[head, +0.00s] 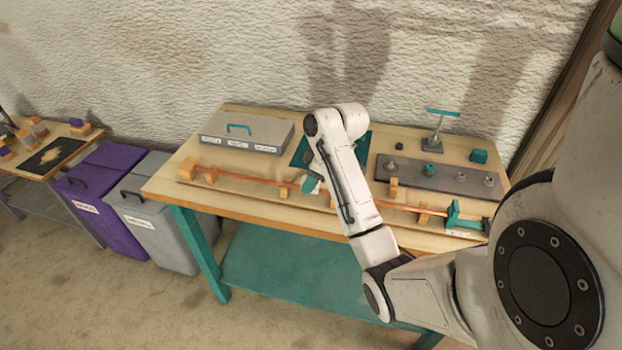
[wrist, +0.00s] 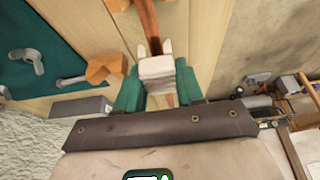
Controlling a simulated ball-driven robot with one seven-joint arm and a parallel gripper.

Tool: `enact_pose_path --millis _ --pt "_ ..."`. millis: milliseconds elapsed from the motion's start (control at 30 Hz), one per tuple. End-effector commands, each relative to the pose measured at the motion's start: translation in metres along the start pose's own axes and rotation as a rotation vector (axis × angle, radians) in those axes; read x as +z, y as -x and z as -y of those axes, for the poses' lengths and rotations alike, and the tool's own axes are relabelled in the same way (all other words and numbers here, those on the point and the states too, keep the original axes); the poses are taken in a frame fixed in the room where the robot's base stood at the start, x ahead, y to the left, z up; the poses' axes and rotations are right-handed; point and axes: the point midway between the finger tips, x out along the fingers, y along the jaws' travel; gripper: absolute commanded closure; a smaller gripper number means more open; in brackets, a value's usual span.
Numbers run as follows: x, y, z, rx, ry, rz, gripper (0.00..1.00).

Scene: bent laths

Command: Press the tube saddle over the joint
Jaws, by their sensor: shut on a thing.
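My gripper (wrist: 158,85) has teal fingers and is shut on a pale block-like piece, which I take for the tube saddle (wrist: 157,70), in the wrist view. Two short prongs of the saddle stand on either side of the brown lath (wrist: 149,25). I cannot tell whether the saddle is seated or just above the lath. The joint is not visible; the saddle and gripper cover that stretch. In the head view my gripper (head: 312,184) is low over the long lath (head: 252,178), left of my forearm, which hides part of the lath.
Wooden blocks (head: 188,168) stand along the lath, with a teal clamp (head: 454,214) at its right end. Behind are a grey case (head: 245,133), a teal mat (head: 299,152) and a grey rack (head: 440,173) with several fittings. Bins (head: 165,205) stand left of the bench.

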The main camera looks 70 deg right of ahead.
Motion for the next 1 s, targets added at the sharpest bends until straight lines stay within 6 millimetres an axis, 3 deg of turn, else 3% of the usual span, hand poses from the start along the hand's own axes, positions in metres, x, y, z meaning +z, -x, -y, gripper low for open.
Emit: enact_pose_path --millis 1000 --pt "0.005 -0.013 0.0 -0.001 0.0 0.0 0.99"
